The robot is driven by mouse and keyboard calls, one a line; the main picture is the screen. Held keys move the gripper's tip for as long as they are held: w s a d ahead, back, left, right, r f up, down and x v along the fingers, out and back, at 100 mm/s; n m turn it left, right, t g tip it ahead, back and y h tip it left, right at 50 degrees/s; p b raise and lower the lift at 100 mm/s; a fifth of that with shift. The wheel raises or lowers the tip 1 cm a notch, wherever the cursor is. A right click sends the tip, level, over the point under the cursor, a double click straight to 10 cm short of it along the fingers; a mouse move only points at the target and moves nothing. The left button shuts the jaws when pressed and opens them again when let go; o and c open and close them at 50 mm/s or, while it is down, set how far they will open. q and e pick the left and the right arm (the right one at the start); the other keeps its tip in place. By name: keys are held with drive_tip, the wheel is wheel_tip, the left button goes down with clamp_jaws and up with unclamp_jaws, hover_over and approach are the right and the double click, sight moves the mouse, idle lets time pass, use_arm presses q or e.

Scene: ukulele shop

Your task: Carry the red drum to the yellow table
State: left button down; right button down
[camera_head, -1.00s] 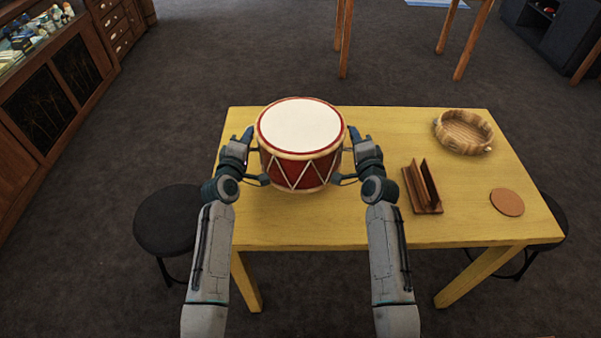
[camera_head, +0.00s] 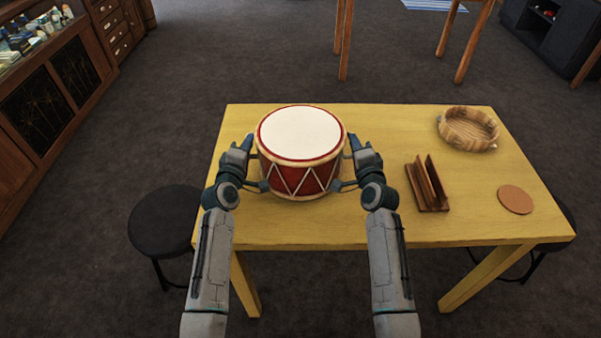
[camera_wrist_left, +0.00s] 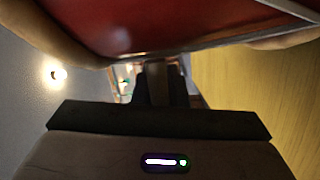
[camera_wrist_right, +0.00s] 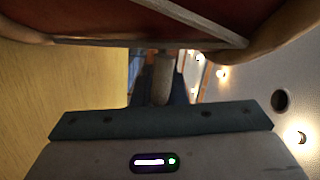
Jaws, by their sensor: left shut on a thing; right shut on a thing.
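The red drum (camera_head: 300,150) with a white top and cream rims is upright over the left part of the yellow table (camera_head: 330,226). My left gripper (camera_head: 258,180) is shut on its left side and my right gripper (camera_head: 344,181) is shut on its right side. The drum's red side also fills the top of the left wrist view (camera_wrist_left: 150,22) and of the right wrist view (camera_wrist_right: 110,20). The drum is at or very close to the tabletop; I cannot tell whether its base touches. The fingertips are partly hidden against the drum.
On the table's right stand a wooden holder (camera_head: 428,186), a round wooden basket (camera_head: 468,130) and a brown round coaster (camera_head: 515,199). A black stool (camera_head: 163,220) stands at the table's left, another partly hidden at the right. A wooden cabinet is at the far left.

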use_arm(q)
drive_tip(key=c, duration=1.6)
unclamp_jaws()
use_arm(e)
drive_tip(key=c, duration=1.6)
unclamp_jaws()
use_arm(q)
drive_tip(key=shift+o, duration=0.7)
drive_tip(key=shift+s, duration=0.1)
use_arm(e)
drive_tip(key=shift+o, duration=0.7)
drive_tip(key=shift+s, duration=0.1)
use_arm(q)
drive_tip(key=shift+s, duration=0.2)
drive_tip(key=v, duration=1.1)
drive_tip(key=shift+s, duration=0.3)
use_arm(e)
drive_tip(key=s+d, duration=0.2)
drive_tip(key=s, duration=0.9)
drive_tip(key=shift+s+r, duration=0.25)
drive_tip(key=shift+s, duration=0.15)
use_arm(q)
drive_tip(key=shift+a, duration=0.1)
